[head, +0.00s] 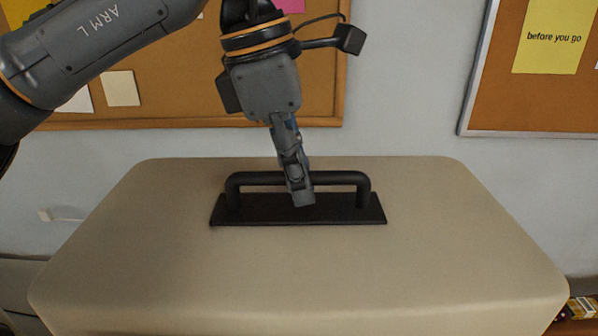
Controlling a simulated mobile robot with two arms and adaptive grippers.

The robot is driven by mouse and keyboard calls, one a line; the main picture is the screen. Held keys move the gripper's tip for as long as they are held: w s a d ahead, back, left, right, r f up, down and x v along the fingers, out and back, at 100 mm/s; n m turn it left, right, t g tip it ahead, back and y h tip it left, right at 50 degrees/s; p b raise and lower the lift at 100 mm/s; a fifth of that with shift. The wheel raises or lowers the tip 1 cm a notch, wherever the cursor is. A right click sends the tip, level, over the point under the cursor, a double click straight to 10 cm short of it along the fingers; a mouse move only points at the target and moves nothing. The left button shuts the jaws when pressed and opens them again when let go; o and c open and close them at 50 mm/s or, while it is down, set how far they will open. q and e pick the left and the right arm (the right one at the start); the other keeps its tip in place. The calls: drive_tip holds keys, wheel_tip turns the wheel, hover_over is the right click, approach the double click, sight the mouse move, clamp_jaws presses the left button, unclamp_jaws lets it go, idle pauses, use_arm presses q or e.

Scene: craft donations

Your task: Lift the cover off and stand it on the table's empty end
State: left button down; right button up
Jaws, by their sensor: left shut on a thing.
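The beige cover (180,250) is a big rounded box shape that fills the lower middle of the head view. A black handle (342,179) on a flat black base plate (240,213) is fixed to its top. My left gripper (300,190) points down from above and is shut on the middle of the handle bar. The cover's lower edge is out of the picture, so I cannot tell whether it rests on anything. What is under it and the table's empty end are hidden or out of view. My right gripper is not in view.
Behind the cover is a pale wall (405,100) with a cork board (190,95) on the left and another (490,75) with a yellow "before you go" sheet (553,35) on the right. A few small items (580,308) show at the lower right.

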use_arm(q)
drive_tip(key=shift+a+f+b+x, duration=0.1)
drive_tip(key=shift+a+b+x, duration=0.25)
drive_tip(key=shift+b+x, duration=0.9)
drive_tip(key=shift+a+f+b+x, duration=0.1)
drive_tip(key=shift+a+b+x, duration=0.2)
drive_tip(key=shift+b+x, duration=0.95)
drive_tip(key=shift+a+f+b+x, duration=0.1)
drive_tip(key=shift+a+b+x, duration=0.25)
drive_tip(key=shift+b+x, duration=0.9)
drive_tip(key=shift+d+f+p, duration=0.1)
drive_tip(key=shift+f+p, duration=0.25)
drive_tip(key=a+b+x, duration=0.2)
drive_tip(key=b+x, duration=0.5)
drive_tip(key=x, duration=0.1)
drive_tip(key=shift+f, duration=0.45)
drive_tip(key=shift+a+b+x, duration=0.15)
drive_tip(key=shift+b+x, duration=0.35)
drive_tip(key=shift+x, duration=0.1)
drive_tip(key=shift+a+b+x, duration=0.15)
drive_tip(key=shift+b+x, duration=0.35)
drive_tip(key=shift+x, duration=0.15)
